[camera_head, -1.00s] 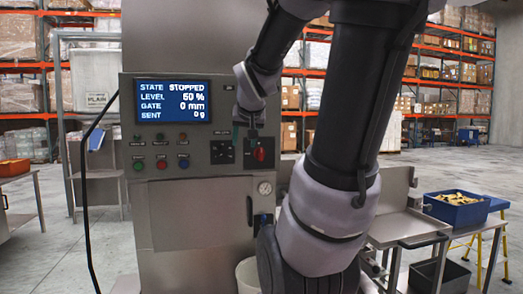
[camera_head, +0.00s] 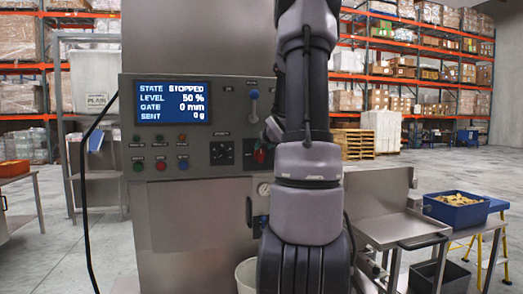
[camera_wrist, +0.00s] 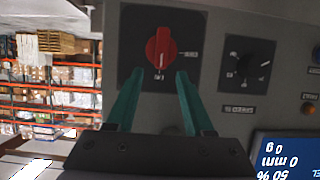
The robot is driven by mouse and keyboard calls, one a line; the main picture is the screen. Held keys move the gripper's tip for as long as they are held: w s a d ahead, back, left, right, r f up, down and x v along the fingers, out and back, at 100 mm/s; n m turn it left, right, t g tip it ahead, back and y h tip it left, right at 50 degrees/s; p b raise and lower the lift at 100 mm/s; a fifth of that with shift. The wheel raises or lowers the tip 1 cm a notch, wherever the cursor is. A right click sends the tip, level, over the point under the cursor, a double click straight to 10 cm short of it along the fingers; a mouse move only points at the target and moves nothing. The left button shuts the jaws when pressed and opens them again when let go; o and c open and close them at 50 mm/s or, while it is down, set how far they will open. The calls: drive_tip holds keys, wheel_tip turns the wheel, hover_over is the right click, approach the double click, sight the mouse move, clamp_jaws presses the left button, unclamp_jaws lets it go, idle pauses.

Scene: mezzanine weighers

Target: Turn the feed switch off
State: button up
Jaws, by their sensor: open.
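A red rotary switch (camera_wrist: 161,48) on a black plate shows near the top middle of the wrist view, which is upside down. Its white mark points toward the label below it in that view; the small lettering is hard to read. In the head view the red switch (camera_head: 260,155) is partly covered by my arm. My gripper (camera_wrist: 158,75) is open, its two green fingers apart just below and to either side of the red switch, holding nothing. Whether they touch the panel cannot be told. The screen (camera_head: 172,102) reads STOPPED, level 50 %, gate 0 mm, sent 0 g.
Beside the red switch is a black dial (camera_head: 222,152). A lever with a blue-grey knob (camera_head: 254,95) sits above. Several buttons (camera_head: 161,164) line the panel's left. A metal tray (camera_head: 385,228) and blue bin (camera_head: 456,210) stand right.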

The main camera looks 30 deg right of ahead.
sight(261, 149)
drive_tip(key=shift+x, duration=1.9)
clamp_jaws()
